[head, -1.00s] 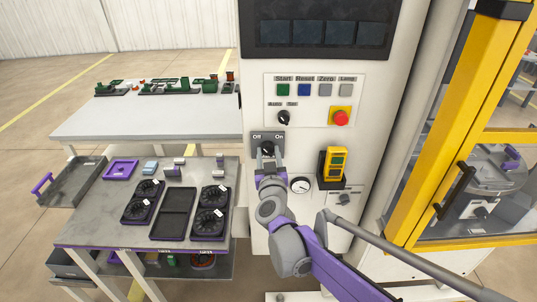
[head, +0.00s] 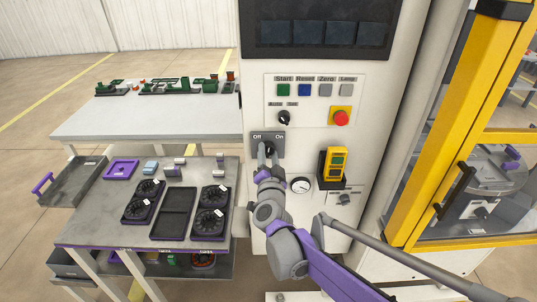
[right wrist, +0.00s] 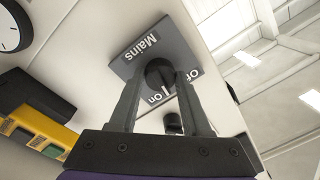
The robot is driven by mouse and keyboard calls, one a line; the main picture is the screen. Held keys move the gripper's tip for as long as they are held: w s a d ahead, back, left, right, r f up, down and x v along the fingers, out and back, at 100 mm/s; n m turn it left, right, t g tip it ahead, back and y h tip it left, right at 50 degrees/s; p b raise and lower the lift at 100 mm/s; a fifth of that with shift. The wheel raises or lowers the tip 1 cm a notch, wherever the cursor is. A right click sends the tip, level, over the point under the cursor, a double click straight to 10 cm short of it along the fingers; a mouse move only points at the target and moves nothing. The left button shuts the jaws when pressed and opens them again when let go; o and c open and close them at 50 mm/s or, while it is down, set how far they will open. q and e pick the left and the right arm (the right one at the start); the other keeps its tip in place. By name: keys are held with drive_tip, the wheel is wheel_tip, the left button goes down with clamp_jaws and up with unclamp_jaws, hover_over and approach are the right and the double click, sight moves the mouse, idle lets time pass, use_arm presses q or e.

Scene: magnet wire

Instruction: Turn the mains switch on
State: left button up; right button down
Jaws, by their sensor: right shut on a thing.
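The mains switch is a black rotary knob (head: 269,149) on a grey plate (head: 277,137) marked Off on the left and On on the right, set in the white cabinet front. My right gripper (head: 268,153) reaches up to it and is shut on the knob. In the right wrist view the knob (right wrist: 158,72) sits between the two fingers of that gripper (right wrist: 160,80). The knob's white mark points between the Off and On labels, somewhat nearer On. The plate's word Mains also shows there. My left gripper is not in view.
The cabinet (head: 256,205) also carries push buttons, a red stop knob (head: 340,118), a gauge (head: 301,185) and a yellow handheld unit (head: 335,163) right of the switch. A grey worktable (head: 100,224) with fans and trays stands left. A yellow-framed door (head: 440,120) is right.

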drive_tip(key=m, duration=0.6)
drive_tip(key=shift+a, duration=0.1)
drive_tip(key=shift+m, duration=0.4)
drive_tip(key=shift+c, duration=1.8)
unclamp_jaws()
drive_tip(key=s, duration=1)
drive_tip(key=shift+s+f, duration=0.35)
drive_tip(key=shift+s, duration=0.05)
